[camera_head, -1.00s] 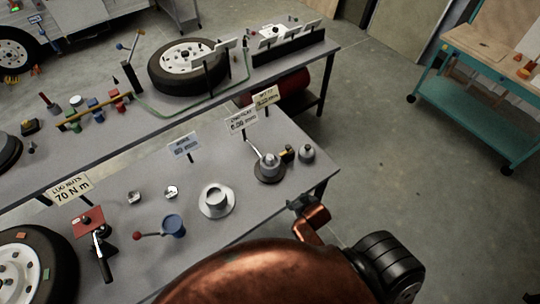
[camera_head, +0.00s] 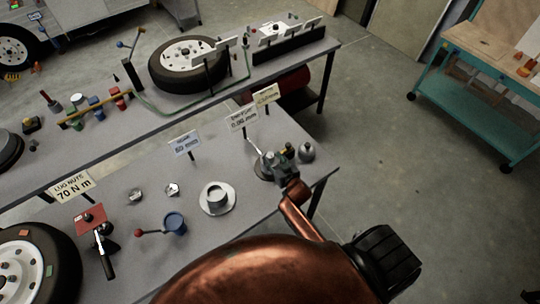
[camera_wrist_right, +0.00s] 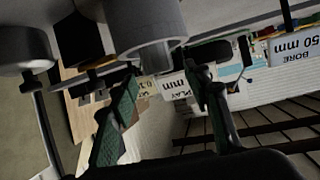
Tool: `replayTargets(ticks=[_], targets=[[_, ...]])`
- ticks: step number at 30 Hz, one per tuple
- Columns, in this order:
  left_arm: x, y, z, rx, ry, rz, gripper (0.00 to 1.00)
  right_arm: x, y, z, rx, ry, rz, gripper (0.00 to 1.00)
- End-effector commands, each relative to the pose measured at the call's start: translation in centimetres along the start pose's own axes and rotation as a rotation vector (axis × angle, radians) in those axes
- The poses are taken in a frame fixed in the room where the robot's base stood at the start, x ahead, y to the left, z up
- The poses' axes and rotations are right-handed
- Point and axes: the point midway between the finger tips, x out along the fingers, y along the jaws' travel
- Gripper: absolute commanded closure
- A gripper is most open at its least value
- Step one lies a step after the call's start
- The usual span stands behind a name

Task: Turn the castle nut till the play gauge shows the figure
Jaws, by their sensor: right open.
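The grey hub stand (camera_head: 263,172) with a slanted lever is near the right end of the front bench, partly hidden by my right gripper. I cannot make out the castle nut or the gauge reading. My right gripper (camera_head: 286,163) is at the stand's right side; contact is unclear. In the right wrist view its fingers (camera_wrist_right: 165,98) are apart with no object clearly held, and a grey cylinder (camera_wrist_right: 150,38) is just above them. The end-play sign (camera_head: 242,119) behind the stand seems to read 0.06 mm. My left gripper is not in view.
A grey knob-topped piece (camera_head: 307,152) stands close right of my gripper. A yellowish sign (camera_head: 266,95) is behind. The bench's right edge (camera_head: 327,172) is near.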

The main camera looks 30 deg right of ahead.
Motion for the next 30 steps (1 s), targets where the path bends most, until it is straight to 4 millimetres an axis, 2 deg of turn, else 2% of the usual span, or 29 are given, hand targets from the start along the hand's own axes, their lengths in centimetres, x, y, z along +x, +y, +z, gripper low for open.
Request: replayTargets(ticks=[3,7,18,30], targets=[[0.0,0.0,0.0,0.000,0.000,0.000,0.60,1.9,0.0,0.0,0.000,-0.001,0.001,0.56],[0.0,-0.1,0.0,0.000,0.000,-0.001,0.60,3.2,0.0,0.0,-0.001,-0.002,0.001,0.56],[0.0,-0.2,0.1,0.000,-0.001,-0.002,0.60,3.8,0.0,0.1,0.000,-0.002,0.001,0.56],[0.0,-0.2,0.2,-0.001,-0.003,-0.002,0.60,3.8,0.0,0.1,0.000,-0.002,0.001,0.82]])
